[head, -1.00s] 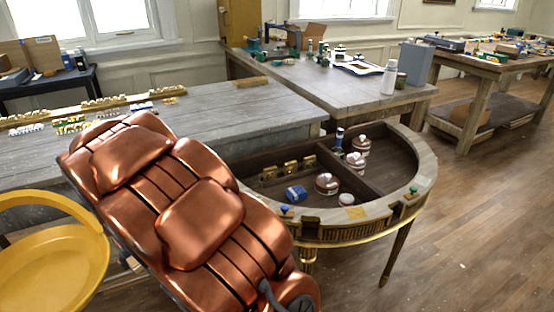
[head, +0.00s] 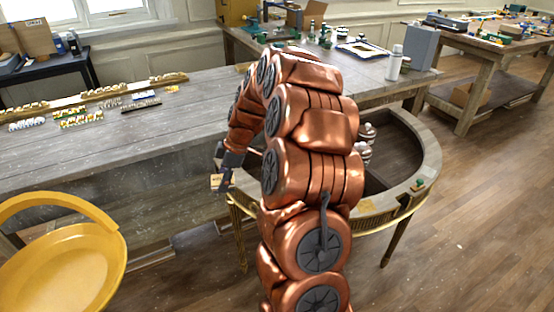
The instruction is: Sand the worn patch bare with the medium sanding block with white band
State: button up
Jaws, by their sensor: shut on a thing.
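My gripper (head: 221,172) hangs at the left end of the half-round console (head: 432,160), beside the grey bench's front edge. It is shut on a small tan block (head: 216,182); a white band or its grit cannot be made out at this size. A tan patch (head: 366,206), which looks like the worn patch, shows on the console's front rim just right of my arm, partly covered by it. The gripper is well to the left of this patch and apart from it. My arm hides much of the console's inside and its front left rim.
White-lidded jars (head: 367,133) stand inside the console. A small green-topped item (head: 419,184) sits on its right rim. The long grey bench (head: 150,145) lies behind, with rows of small parts. A yellow round seat (head: 62,268) is at lower left. Floor at right is clear.

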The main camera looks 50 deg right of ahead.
jog(key=s+d+n+g+p, duration=0.1)
jog(key=s+d+n+p, duration=0.2)
jog(key=s+d, duration=0.7)
jog(key=shift+d+f+n+y+p, duration=0.3)
jog(key=shift+d+y+p, duration=0.15)
jog(key=shift+d, duration=0.8)
jog(key=shift+w+r, duration=0.1)
jog(key=shift+w, duration=0.05)
